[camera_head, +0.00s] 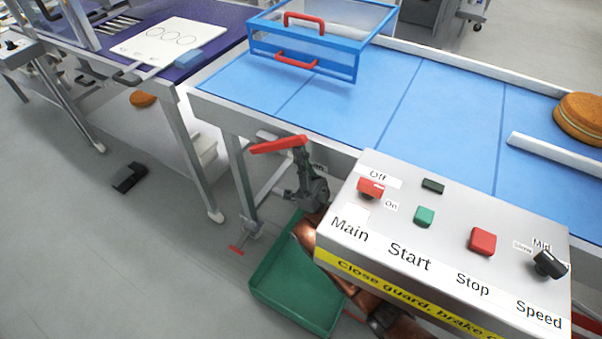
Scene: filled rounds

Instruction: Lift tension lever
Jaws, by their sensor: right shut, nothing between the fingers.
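A lever with a red handle (277,146) sticks out to the left below the front edge of the blue conveyor. A small red-tipped rod (237,250) shows lower down by the conveyor leg. My left gripper is not in view.
A grey control box (385,225) with switch, buttons and knob stands close on the right. A green bin (272,283) is below the arm. A blue-framed guard with red handles (350,58) stands on the conveyor (440,105). The floor at left is mostly clear.

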